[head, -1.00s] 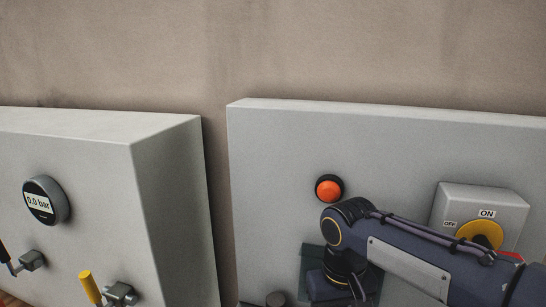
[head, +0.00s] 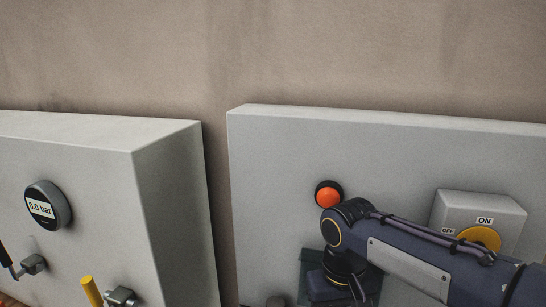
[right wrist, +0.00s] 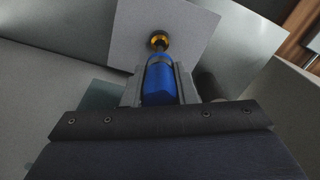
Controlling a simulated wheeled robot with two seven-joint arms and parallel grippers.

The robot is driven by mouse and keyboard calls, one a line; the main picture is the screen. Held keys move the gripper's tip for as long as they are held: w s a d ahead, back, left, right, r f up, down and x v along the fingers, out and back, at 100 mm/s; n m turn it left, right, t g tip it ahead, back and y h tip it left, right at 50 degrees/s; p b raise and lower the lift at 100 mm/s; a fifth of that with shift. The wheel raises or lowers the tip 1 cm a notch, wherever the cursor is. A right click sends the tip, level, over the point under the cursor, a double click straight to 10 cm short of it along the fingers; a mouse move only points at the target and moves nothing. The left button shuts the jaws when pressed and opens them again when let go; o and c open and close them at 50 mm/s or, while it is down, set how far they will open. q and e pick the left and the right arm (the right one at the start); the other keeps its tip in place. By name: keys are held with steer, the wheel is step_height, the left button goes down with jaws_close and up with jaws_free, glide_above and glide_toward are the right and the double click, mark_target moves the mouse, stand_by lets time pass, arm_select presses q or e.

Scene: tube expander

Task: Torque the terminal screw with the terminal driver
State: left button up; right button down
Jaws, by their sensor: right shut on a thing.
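The terminal driver (right wrist: 160,84) has a blue handle and a dark, thin shaft. It sits between the two fingers of my right gripper (right wrist: 160,74), which is shut on it in the right wrist view. Its far end points at a round brass-coloured terminal (right wrist: 158,39) on a light grey plate (right wrist: 187,22). The tip seems to be at the terminal, but I cannot tell whether it is seated in the screw. The screw head itself is hidden. In the head view only my right arm shows, and its gripper is out of sight. My left gripper is not in view.
A grey cabinet (head: 290,150) carries an orange button (head: 328,195) and an ON/OFF box (head: 503,213) with a yellow knob, close to my right arm. Another cabinet (head: 80,155) at left has a gauge (head: 47,205) reading 0.0 bar and a yellow-handled valve (head: 91,290).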

steer(key=shift+r, duration=0.15)
steer(key=shift+r+p, duration=2.7)
steer(key=shift+r, duration=2.7)
